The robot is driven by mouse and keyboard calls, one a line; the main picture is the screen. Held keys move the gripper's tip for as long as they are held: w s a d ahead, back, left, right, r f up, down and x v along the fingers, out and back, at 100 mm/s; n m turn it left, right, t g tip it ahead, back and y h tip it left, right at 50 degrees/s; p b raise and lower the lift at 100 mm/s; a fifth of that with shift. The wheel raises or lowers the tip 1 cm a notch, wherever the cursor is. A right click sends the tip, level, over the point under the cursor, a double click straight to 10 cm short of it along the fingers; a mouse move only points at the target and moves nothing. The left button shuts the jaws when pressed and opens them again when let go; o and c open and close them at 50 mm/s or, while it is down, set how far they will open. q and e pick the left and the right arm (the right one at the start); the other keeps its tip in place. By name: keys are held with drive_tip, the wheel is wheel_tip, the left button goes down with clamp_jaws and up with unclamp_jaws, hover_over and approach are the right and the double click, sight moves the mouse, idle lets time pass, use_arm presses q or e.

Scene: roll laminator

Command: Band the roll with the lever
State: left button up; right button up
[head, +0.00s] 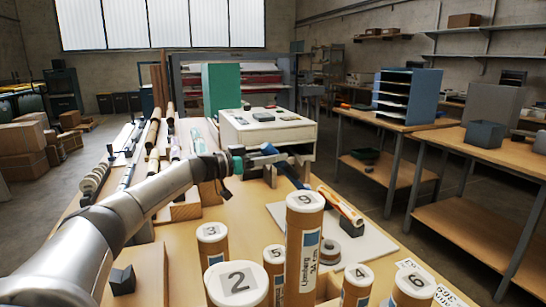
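A slim roll (340,204), orange and white, lies slanted at the right of a pale board (375,240) on the bench. My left gripper (284,157) is beyond the board, in front of the white boxy machine (268,128), up and left of the roll. Its fingers are small and dark there, and I cannot tell whether they hold anything. A blue strip (290,177) shows just below the gripper. A lever cannot be told apart from the gripper and machine parts. My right gripper is not in view.
Several numbered cardboard tubes stand upright at the front, the tallest marked 9 (304,245). A grey disc (329,251) lies behind them on the board. More rolls (152,135) lie along the bench's left side. A separate table (395,125) stands to the right.

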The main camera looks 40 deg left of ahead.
use_arm(q)
clamp_jaws()
idle(1.0)
